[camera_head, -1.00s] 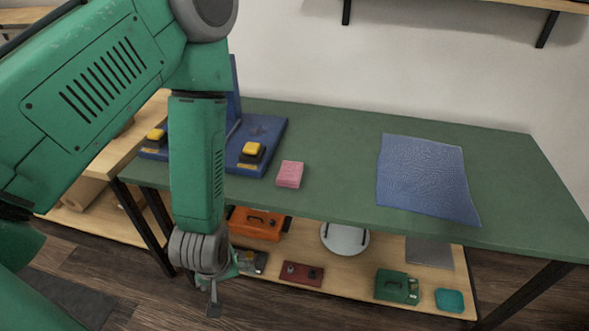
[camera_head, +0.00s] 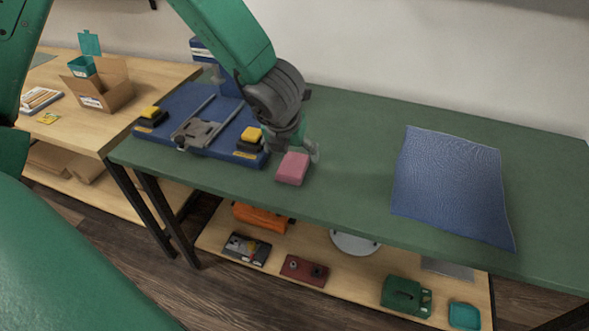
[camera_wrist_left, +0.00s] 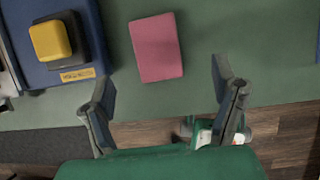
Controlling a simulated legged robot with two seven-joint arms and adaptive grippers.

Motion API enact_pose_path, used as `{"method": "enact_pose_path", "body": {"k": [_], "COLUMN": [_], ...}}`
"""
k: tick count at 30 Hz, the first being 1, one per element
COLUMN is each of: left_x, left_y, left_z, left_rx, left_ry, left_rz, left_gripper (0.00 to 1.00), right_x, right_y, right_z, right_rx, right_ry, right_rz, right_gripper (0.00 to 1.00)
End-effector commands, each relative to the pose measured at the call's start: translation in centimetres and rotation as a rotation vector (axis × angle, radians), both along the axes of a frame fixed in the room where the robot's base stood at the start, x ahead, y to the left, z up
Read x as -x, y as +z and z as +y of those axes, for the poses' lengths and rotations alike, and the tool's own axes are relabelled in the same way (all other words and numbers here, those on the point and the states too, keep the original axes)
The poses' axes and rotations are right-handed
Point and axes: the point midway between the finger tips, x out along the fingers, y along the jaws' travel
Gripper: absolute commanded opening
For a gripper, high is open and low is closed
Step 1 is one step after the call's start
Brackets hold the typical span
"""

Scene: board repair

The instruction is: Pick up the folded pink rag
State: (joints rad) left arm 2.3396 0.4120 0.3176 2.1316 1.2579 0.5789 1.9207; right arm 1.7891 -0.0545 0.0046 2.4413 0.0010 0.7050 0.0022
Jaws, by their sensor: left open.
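The folded pink rag (camera_head: 292,169) lies flat on the green table top near its front edge, just right of the blue fixture. In the left wrist view the rag (camera_wrist_left: 157,47) shows whole, beyond the fingertips and between their lines, a little left of centre. My left gripper (camera_head: 303,150) is over the table right by the rag's far side. In the left wrist view my left gripper (camera_wrist_left: 166,85) has its two fingers wide apart with nothing between them. My right gripper is not in view.
A blue fixture (camera_head: 180,112) with yellow-topped clamps (camera_head: 251,135) stands close left of the rag. A blue cloth (camera_head: 450,188) lies to the right, with clear table between. A lower shelf (camera_head: 340,270) holds a green case (camera_head: 405,295) and other items.

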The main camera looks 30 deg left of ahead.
Motion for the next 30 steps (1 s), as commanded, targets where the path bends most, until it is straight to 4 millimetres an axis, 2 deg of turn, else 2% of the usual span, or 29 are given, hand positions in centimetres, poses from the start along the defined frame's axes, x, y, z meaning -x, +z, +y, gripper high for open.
{"method": "enact_pose_path", "body": {"k": [1, 3, 11, 20, 30], "left_x": [-0.3, -0.6, -1.2, -2.6, -2.8], "left_y": [-1.1, -1.8, -3.1, -7.0, -7.2], "left_z": [0.1, 0.2, 0.5, 1.3, 1.3], "left_rx": [0.000, 0.000, -0.002, -0.002, -0.001], "left_ry": [0.000, -0.001, -0.002, -0.002, -0.004], "left_rz": [0.002, 0.001, 0.000, 0.002, 0.000], "left_gripper": [0.80, 0.80, 0.80, 0.80, 0.80], "right_x": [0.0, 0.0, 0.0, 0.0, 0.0], "right_y": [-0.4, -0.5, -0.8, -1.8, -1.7], "right_z": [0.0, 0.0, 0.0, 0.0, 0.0], "right_rx": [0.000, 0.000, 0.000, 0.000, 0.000], "right_ry": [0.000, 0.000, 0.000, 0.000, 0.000], "right_rz": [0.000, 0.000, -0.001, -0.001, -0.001], "right_gripper": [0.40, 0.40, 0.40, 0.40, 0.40]}}
